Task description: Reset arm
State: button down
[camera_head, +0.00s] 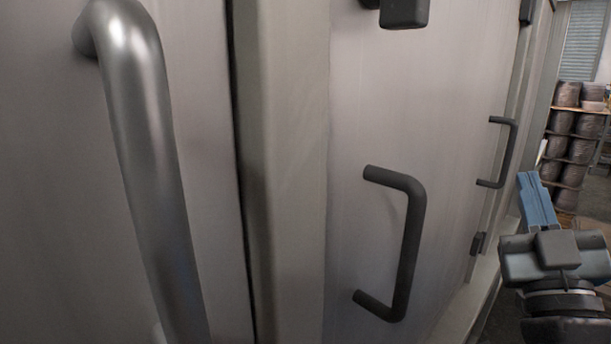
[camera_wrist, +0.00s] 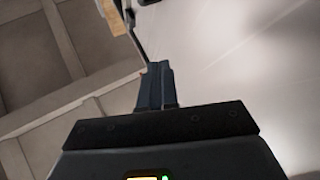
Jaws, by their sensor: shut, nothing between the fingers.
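My gripper (camera_head: 534,190) is at the right of the head view, its blue fingers together and pointing up. It is in front of the cabinet's right end, apart from the dark handles in that view. In the wrist view my gripper (camera_wrist: 158,72) shows its blue fingers side by side with nothing between them. A pale smooth surface fills the right of the wrist view beyond the fingers.
A large metal cabinet (camera_head: 290,150) fills most of the head view. It has a thick silver handle (camera_head: 140,140) close at left, a black handle (camera_head: 411,240) and a farther black handle (camera_head: 511,150). Shelves with stacked dark pots (camera_head: 562,122) stand behind at right.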

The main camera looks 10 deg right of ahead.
jog(key=s+a+f+m+g+y+p, duration=0.1)
jog(key=s+a+f+g+y, duration=0.1)
jog(key=s+a+f, duration=0.45)
jog(key=s+a+f+m+g+y+p, duration=0.1)
jog(key=s+a+f+g+y, duration=0.2)
jog(key=s+f, duration=0.55)
jog(key=s+a+f+g+y, duration=0.1)
jog(key=s+f+g+y, duration=0.1)
jog(key=s, duration=0.6)
jog(key=s+a+f+n+g+y+p, duration=0.1)
jog(key=s+f, duration=0.3)
jog(key=s, duration=0.5)
jog(key=shift+s+a+f+g+y, duration=0.2)
jog(key=shift+a+f+g+y, duration=0.15)
jog(key=shift+a+g, duration=0.35)
jog(key=shift+d, duration=0.1)
